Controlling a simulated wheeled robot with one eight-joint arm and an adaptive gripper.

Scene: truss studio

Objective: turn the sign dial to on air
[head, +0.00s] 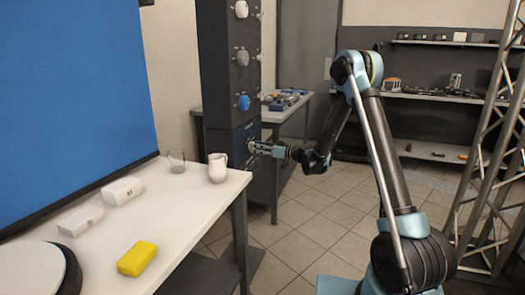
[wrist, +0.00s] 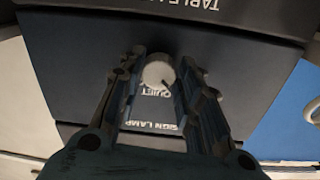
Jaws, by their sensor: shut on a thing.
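The sign dial (wrist: 157,73) is a small round white knob on a dark panel (wrist: 85,70). In the wrist view it sits between my gripper's fingers (wrist: 160,69), which are shut on it from both sides. Upside-down lettering reads "QUIET" and "SIGN LAMP" beside it. A short dark mark shows at the dial's lower right edge; I cannot tell its exact setting, and no "on air" label is readable. In the head view my gripper (head: 254,148) reaches left to the front of the dark column's lower box (head: 244,135), hiding the dial.
The column (head: 216,60) carries white knobs (head: 241,9) and a blue knob (head: 243,102) above. A metal truss (head: 500,150) stands at right. Tiled floor is open between.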

